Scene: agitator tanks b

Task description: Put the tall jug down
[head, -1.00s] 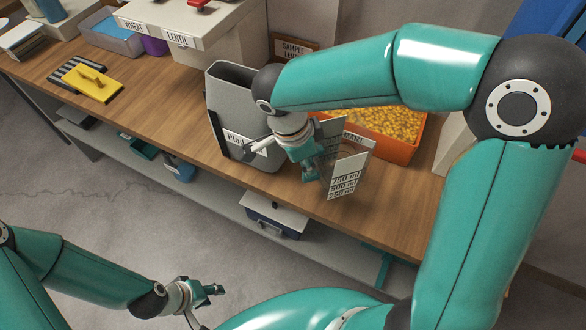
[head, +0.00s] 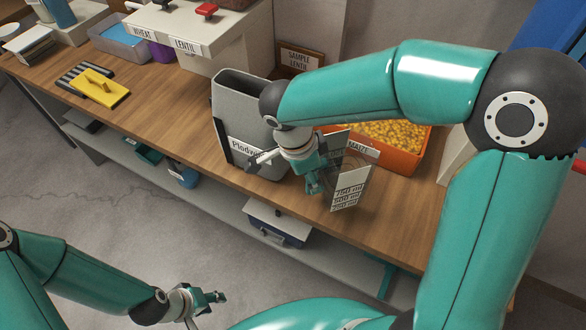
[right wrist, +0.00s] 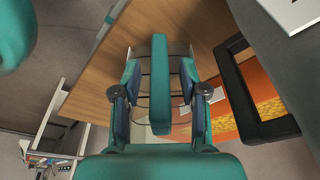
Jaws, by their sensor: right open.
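The tall jug (head: 349,186) is clear, with a white label panel marked in ml. In the head view it is near the front edge of the wooden bench (head: 180,122); its base is hard to make out. My right gripper (head: 314,184) is at the jug's left side. In the right wrist view a teal upright bar, which looks like the jug's handle (right wrist: 160,85), stands between the open fingers of my right gripper (right wrist: 161,95), with gaps on both sides. My left gripper (head: 216,297) is low over the floor, away from the bench; its jaws are too small to read.
A grey bin (head: 238,105) stands left of the jug. An orange crate of yellow grains (head: 400,163) is behind it. A yellow float (head: 103,89) lies at the left. The bench is clear between float and grey bin. A lower shelf (head: 335,262) runs below.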

